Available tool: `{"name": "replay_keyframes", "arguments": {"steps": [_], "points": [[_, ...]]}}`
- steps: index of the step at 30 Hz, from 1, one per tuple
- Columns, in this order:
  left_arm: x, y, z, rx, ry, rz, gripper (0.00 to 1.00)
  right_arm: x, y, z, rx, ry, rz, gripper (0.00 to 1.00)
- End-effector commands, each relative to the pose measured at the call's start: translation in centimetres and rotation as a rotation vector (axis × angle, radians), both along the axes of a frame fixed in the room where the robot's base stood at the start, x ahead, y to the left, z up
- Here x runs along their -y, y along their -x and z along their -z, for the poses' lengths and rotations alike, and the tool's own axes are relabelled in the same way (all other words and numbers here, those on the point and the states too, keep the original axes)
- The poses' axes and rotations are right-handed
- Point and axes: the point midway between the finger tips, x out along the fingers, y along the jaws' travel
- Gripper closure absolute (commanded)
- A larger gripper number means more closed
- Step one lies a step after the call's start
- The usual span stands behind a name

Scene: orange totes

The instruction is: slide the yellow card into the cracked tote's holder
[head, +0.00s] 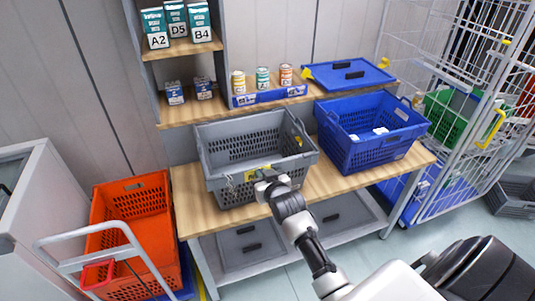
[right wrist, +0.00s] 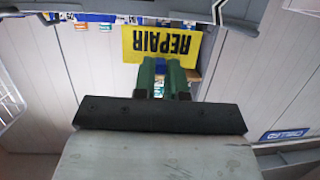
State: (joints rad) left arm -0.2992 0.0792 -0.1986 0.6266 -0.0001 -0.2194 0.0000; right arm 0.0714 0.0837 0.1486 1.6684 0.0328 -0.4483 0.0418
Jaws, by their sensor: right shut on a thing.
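The yellow card (head: 257,172) is at the front of the grey tote (head: 215,169), near the middle of its front wall. In the right wrist view the card (right wrist: 160,43) reads "REPAIR" upside down. My right gripper (head: 267,182) is shut on the card; its green fingers (right wrist: 162,68) meet the card's edge. A jagged pale mark, apparently the crack, shows on the grey tote's front wall left of the card. I cannot tell the holder apart from the card, nor whether the card is inside it. My left gripper is not in view.
A blue tote (head: 368,151) stands right of the grey one on the wooden bench (head: 191,201). An orange tote (head: 133,203) stands at the left behind a grey cart handle. Shelves with cans and a blue lid (head: 349,74) rise behind. A wire cage is at the right.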

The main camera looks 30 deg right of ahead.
Motion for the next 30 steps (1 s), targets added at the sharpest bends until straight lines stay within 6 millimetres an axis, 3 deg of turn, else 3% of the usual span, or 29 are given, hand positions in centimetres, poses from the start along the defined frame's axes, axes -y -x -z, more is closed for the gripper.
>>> {"name": "replay_keyframes", "arguments": {"steps": [3, 8, 16, 30], "points": [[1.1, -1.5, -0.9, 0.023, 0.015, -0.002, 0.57, 3.1, -2.6, -1.1, -0.014, -0.001, 0.047, 0.98], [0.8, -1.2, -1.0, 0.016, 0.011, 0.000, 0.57, 4.9, -4.0, -1.4, -0.025, -0.005, 0.078, 0.98], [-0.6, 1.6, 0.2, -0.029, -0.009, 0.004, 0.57, 5.2, -4.1, -0.4, -0.027, -0.005, 0.082, 0.98], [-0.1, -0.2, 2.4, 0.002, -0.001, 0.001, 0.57, 5.1, -4.1, 1.7, -0.027, -0.005, 0.081, 0.98]]}}
